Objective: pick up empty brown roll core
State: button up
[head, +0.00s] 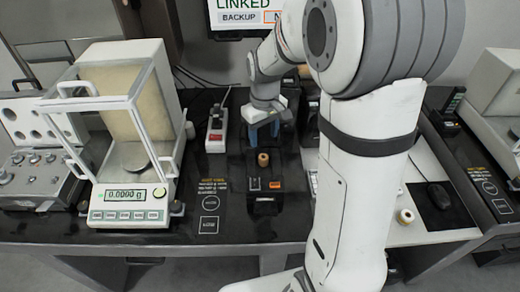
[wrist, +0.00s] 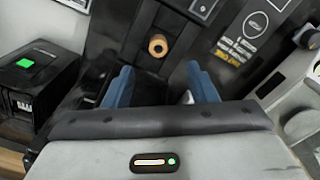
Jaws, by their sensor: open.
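A small brown roll core (head: 263,159) stands on a black surface near the middle of the head view, just behind a small black device. In the wrist view the core (wrist: 158,45) shows its round end with a dark hole, above and between the fingers. My gripper (head: 264,130) points down just behind the core in the head view. In the wrist view my gripper (wrist: 161,80) has its two blue fingers wide apart with nothing between them, and the core lies beyond their tips.
A balance (head: 125,192) reading 0.0000 g stands at left, beside a weight case (head: 40,160). A black device (head: 265,190) with an orange button sits in front of the core. A power strip (head: 217,130) lies left of it. A pale roll (head: 406,216) lies at right.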

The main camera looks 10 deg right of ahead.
aim_at(263, 157)
jog(key=shift+w+f, duration=0.45)
jog(key=shift+f, duration=0.4)
notch_tip(263, 157, down, 7)
jog(key=shift+s+f, duration=0.1)
jog(key=shift+f, duration=0.1)
jog(key=c, duration=1.1)
